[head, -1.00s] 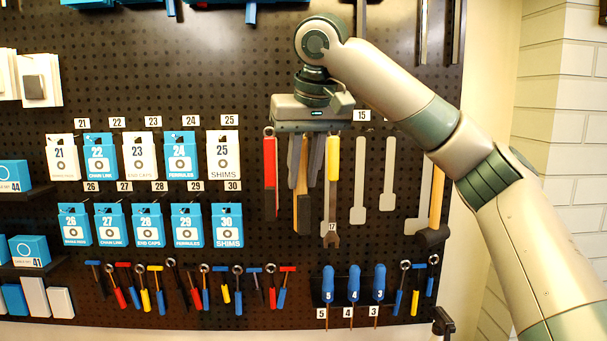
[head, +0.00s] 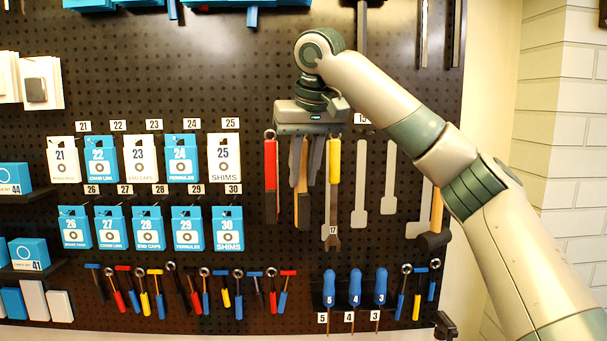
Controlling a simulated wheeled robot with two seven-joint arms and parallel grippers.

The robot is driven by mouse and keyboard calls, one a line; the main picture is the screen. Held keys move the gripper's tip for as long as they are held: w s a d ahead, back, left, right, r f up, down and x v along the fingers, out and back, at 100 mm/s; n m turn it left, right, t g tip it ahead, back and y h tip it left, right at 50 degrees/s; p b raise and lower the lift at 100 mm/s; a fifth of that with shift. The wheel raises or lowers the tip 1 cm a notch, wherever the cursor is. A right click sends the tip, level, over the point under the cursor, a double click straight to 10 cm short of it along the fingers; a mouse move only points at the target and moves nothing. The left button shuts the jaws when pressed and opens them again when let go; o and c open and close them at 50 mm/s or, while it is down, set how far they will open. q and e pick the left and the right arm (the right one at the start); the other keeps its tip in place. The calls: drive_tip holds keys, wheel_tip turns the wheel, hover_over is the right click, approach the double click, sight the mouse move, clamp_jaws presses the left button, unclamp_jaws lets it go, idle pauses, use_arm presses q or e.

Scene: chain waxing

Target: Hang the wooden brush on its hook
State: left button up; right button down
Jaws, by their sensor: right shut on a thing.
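The wooden brush (head: 303,205), with a light wood handle and a dark side, hangs upright in front of the black pegboard (head: 200,325). My right gripper (head: 305,180) points down and is shut on the brush's upper part, a finger on each side. The hook is hidden behind the gripper, and I cannot tell whether the brush touches it. My left gripper is out of view.
A red-handled tool (head: 270,170) hangs close left of the brush, and a yellow-handled wrench (head: 333,200) close right. Grey flat tools (head: 361,190) and a hammer (head: 433,235) hang further right. Blue screwdrivers (head: 355,288) sit below. Numbered packets (head: 140,160) hang at left.

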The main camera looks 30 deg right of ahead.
drive_tip(key=shift+w+d, duration=0.35)
drive_tip(key=shift+w, duration=0.35)
drive_tip(key=shift+w+d, duration=0.3)
drive_tip(key=shift+w, duration=0.35)
drive_tip(key=shift+w+d+f+p, duration=0.1)
drive_tip(key=shift+w+d+p, duration=0.2)
drive_tip(key=shift+w+p, duration=0.45)
drive_tip(key=shift+s, duration=0.1)
drive_tip(key=c, duration=1.5)
unclamp_jaws()
drive_tip(key=shift+f, duration=0.1)
drive_tip(key=shift+v, duration=0.85)
drive_tip(key=b+v, duration=0.1)
drive_tip(key=v, duration=1.4)
drive_tip(key=shift+s+r, duration=0.1)
drive_tip(key=shift+r, duration=0.3)
